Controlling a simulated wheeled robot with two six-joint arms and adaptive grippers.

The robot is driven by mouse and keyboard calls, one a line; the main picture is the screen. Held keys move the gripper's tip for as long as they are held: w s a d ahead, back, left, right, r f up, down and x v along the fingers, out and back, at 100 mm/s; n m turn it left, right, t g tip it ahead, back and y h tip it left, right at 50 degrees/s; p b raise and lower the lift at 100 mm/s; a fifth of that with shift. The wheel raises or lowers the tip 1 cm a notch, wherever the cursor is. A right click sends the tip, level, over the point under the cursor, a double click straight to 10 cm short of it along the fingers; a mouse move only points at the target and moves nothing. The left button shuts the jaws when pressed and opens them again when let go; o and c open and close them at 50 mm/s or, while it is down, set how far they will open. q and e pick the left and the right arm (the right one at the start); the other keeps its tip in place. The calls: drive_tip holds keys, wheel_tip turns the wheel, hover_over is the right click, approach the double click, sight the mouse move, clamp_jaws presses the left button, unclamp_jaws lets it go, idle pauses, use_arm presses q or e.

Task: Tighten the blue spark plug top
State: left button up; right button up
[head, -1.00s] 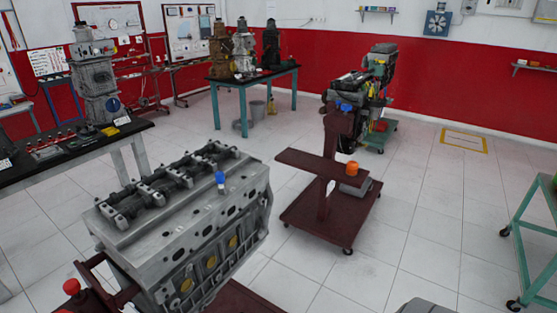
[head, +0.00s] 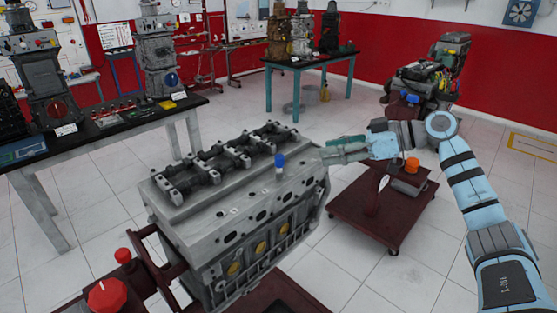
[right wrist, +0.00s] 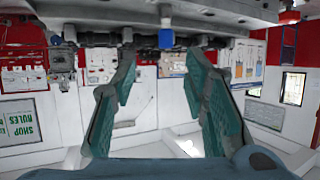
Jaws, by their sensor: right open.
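The blue spark plug top (head: 280,160) stands upright on the top face of the grey engine block (head: 235,208), near its far right end. It also shows in the right wrist view (right wrist: 166,39), where the picture is upside down. My right gripper (head: 328,150) comes in from the right in the head view, level with the block's top and a short gap to the right of the plug. In the right wrist view its fingers (right wrist: 162,68) are spread and empty, with the blue top beyond and between the tips. My left gripper is not in view.
The block sits on a dark red stand with a red knob (head: 107,295). A dark red trolley (head: 375,215) with an orange cap (head: 411,165) stands to the right, under my right arm. A black bench (head: 100,130) with engine models is at left. The air above the block is clear.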

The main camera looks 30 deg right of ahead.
sight(283, 156)
drive_tip(key=p+x, duration=0.1)
drive_tip(key=x, duration=0.3)
drive_tip(key=r+p+x, duration=0.1)
drive_tip(key=x, duration=0.3)
drive_tip(key=a+p+x, duration=0.1)
drive_tip(key=x, duration=0.4)
drive_tip(key=shift+s+r, duration=0.1)
drive_tip(key=shift+a, duration=0.25)
drive_tip(key=shift+f, duration=0.25)
drive_tip(key=shift+d, duration=0.1)
drive_tip(key=shift+w, duration=0.2)
clamp_jaws()
